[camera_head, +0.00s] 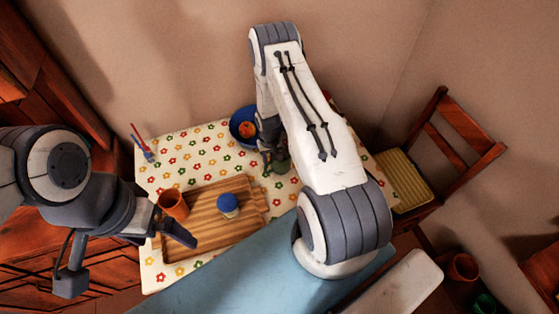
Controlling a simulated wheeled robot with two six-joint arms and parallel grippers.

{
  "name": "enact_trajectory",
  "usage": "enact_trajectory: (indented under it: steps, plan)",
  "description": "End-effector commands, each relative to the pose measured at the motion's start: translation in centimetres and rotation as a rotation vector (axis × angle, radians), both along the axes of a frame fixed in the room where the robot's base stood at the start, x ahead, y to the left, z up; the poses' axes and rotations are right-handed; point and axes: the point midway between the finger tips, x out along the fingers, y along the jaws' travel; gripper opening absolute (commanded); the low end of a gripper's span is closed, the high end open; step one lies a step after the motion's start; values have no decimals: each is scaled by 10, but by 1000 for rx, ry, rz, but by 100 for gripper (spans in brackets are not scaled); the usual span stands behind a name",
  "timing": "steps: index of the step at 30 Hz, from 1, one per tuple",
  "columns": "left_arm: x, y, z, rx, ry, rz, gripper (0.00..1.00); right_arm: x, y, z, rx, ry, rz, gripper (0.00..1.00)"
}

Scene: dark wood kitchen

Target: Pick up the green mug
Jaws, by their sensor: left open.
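A green mug (281,164) stands on the flowered tablecloth, to the right of the cutting board. It is partly hidden by my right arm and gripper. My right gripper (268,154) is at the mug's left and upper side, very close to it. Whether its fingers touch or grip the mug cannot be seen. My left gripper (166,226) is open and empty over the left part of the cutting board, near the orange cup and far from the mug.
The wooden cutting board (205,236) holds a blue-topped jar (228,205). An orange cup (173,204) stands at its left edge. A blue bowl (240,127) with something orange inside is behind my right gripper. A wooden chair (445,155) stands right of the table (190,150).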

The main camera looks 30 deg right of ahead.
Motion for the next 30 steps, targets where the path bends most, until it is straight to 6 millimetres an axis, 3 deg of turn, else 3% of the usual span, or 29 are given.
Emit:
enact_trajectory:
  steps: [9, 12, 13, 30]
  plan:
    - [0, 0, 1, 0, 0, 0, 100, 0, -1, -5, 0, -1, -2, 40]
    - [0, 0, 1, 0, 0, 0, 100, 0, -1, -5, 0, -1, -2, 1]
    - [0, 0, 1, 0, 0, 0, 100, 0, -1, -5, 0, -1, -2, 0]
    - [0, 0, 1, 0, 0, 0, 100, -1, -1, -5, 0, 0, -2, 0]
